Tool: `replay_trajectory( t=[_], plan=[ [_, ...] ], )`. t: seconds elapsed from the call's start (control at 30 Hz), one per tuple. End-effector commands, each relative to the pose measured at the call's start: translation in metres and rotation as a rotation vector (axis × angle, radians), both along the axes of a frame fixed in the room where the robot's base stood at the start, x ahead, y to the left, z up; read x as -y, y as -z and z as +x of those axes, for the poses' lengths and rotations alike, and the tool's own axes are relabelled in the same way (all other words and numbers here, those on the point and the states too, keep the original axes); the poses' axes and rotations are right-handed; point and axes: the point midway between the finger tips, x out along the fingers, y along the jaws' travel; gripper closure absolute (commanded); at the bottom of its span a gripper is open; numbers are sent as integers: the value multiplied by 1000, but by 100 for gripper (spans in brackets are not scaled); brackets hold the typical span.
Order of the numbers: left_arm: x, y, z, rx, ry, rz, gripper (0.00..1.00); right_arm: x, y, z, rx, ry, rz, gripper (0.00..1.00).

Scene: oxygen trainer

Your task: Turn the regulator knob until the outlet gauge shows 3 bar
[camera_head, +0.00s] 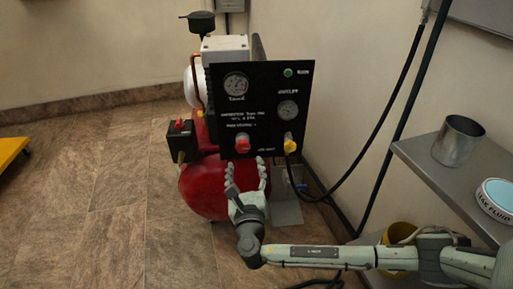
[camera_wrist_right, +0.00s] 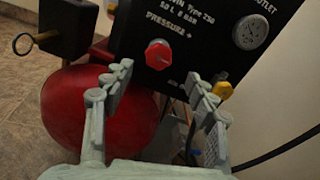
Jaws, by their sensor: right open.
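The red regulator knob (camera_head: 242,146) sits low on the black panel (camera_head: 262,125), above the lettering side's lower edge. In the right wrist view the knob (camera_wrist_right: 158,54) shows beyond and between my fingertips. The outlet gauge (camera_head: 288,110) is at the panel's right; it also shows in the right wrist view (camera_wrist_right: 250,31). Its needle is too small to read surely. My right gripper (camera_head: 246,164) is open and empty, just below and in front of the knob, apart from it. Its fingers also frame the knob in the wrist view (camera_wrist_right: 160,75). My left gripper is not in view.
A yellow outlet fitting (camera_head: 290,145) with a black hose is right of the knob. A second gauge (camera_head: 236,86) is upper left. The red tank (camera_head: 205,188) is below. A shelf (camera_head: 430,165) with a metal cup (camera_head: 458,141) and a tin (camera_head: 496,198) stands right.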

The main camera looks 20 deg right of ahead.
Motion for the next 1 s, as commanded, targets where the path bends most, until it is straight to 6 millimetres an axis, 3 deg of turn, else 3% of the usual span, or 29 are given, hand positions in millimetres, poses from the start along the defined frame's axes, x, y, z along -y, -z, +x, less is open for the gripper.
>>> replay_trajectory(
  t=[0.4,0.8,1.0],
  plan=[
    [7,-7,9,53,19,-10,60,17,0,59,-1,1,3,43],
    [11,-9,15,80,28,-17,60,20,0,69,-3,0,7,43],
    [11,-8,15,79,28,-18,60,20,0,69,-3,1,7,65]
  ],
)
